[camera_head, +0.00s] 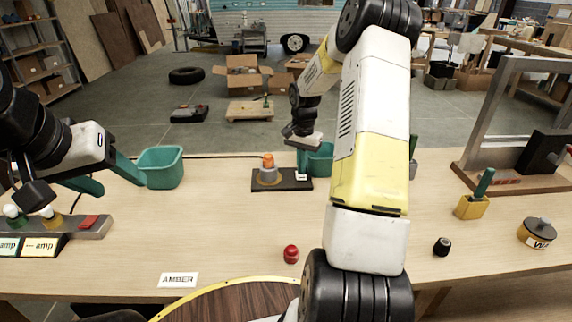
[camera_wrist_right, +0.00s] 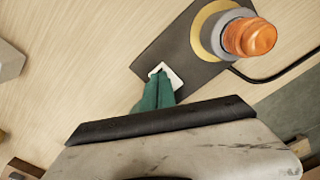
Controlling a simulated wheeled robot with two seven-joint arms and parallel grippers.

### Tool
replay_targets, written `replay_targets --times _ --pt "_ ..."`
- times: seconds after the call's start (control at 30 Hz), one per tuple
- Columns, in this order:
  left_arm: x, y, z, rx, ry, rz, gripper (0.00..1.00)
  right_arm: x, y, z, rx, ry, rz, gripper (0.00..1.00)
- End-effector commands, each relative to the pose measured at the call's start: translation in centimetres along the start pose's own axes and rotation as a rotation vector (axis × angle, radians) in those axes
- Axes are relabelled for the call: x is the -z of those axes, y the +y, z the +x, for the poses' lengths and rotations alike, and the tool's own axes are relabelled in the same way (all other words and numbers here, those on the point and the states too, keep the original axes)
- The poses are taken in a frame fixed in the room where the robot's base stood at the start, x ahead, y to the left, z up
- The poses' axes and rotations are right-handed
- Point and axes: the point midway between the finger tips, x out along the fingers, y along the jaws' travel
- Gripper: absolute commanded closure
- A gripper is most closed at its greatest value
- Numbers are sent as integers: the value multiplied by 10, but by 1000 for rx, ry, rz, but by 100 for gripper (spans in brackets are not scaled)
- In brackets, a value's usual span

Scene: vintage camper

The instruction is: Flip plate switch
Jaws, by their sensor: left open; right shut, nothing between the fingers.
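A dark plate (camera_head: 261,184) lies on the workbench in the middle of the head view. It bears an orange beacon (camera_head: 268,161) on a grey base and a small white switch (camera_head: 301,177) at its right end. In the right wrist view, the plate (camera_wrist_right: 190,59), beacon (camera_wrist_right: 249,38) and white switch (camera_wrist_right: 175,78) show close up. My right gripper (camera_wrist_right: 160,76) is shut, its green fingertips right at the switch and partly covering it. Whether they touch it, and which way the switch is set, I cannot tell. My left gripper (camera_head: 124,187) is open and empty at the left.
A green bin (camera_head: 162,168) stands beside my left gripper, and another green bin (camera_head: 321,160) behind my right arm. A red knob (camera_head: 291,254) and an AMBER label (camera_head: 178,280) lie at the front. The bench between label and plate is mostly clear. A cable runs from the plate.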

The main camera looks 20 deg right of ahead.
Motion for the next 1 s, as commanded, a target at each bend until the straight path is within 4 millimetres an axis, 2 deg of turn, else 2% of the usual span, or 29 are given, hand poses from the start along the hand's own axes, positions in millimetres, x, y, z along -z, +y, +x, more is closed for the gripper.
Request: replay_targets --times 1.0 --pt "0 0 0 0 0 0 42 0 0 16 0 -1 0 100"
